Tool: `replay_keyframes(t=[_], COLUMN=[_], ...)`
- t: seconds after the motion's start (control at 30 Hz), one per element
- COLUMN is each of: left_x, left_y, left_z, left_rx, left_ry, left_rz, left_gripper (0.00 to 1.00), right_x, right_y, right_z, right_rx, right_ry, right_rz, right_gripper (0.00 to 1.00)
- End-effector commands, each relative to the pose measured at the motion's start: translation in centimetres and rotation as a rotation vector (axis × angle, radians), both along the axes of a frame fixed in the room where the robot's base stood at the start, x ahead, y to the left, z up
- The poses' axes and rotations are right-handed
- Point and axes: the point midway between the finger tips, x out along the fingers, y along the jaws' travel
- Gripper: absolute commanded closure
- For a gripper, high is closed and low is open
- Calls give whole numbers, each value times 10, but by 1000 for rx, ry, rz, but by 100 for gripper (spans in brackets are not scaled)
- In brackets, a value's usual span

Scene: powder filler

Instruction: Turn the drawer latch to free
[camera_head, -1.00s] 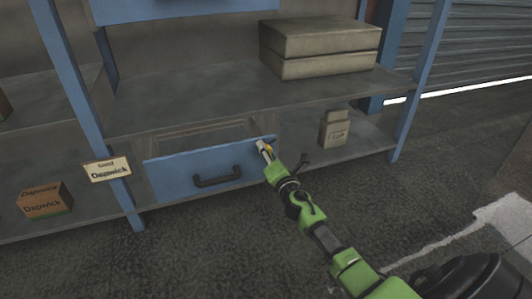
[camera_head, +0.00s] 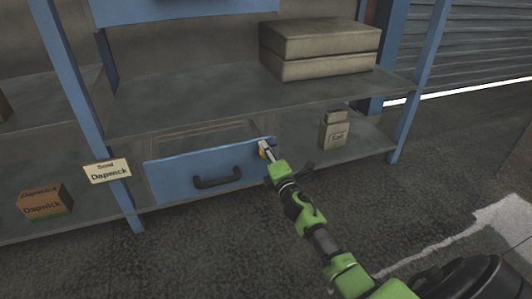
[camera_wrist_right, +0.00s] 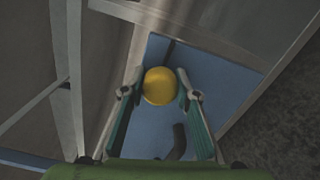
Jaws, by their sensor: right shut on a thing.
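The blue drawer (camera_head: 175,171) sits in the lower shelf bay, with a dark handle (camera_head: 217,182) on its front. The yellow latch knob (camera_head: 262,148) is at the upper right corner of the drawer front. My right gripper (camera_head: 267,151) is at the latch. In the right wrist view the round yellow knob (camera_wrist_right: 160,86) lies between the two fingers of my right gripper (camera_wrist_right: 157,83), which is shut on it. A short dark line shows on the blue front just beyond the knob. The fingers partly cover the latch in the head view, so its exact turn is hard to tell.
A "Salt" package (camera_head: 333,133) stands on the lower shelf right of the drawer. Large boxes (camera_head: 320,48) lie on the shelf above. A label card (camera_head: 107,171) and a "Dapwick" box (camera_head: 44,201) are at left. The floor in front is clear.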

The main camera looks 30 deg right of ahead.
Motion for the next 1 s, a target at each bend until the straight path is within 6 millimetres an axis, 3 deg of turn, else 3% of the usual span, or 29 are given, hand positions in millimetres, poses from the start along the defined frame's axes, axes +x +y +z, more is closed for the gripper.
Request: replay_keyframes(t=[0.17,0.2,0.27,0.67,0.87,1.0], left_x=[0,0,1,4,3,2], left_y=[0,0,0,0,0,0], left_z=[0,0,0,1,0,1], left_rx=[0,0,0,-3,-2,-1], left_ry=[1,1,1,9,6,5], left_rz=[0,0,0,-1,-1,-1], left_gripper=[60,60,60,60,60,60], right_x=[0,0,0,-3,-26,-55], right_y=[0,-1,-1,0,6,13], right_z=[-1,0,0,-1,-2,-2], right_rx=[4,4,3,0,1,2], right_ry=[1,1,1,1,2,3], right_rz=[-1,-1,-2,-1,0,0], right_gripper=[93,69,54,54,54,54])
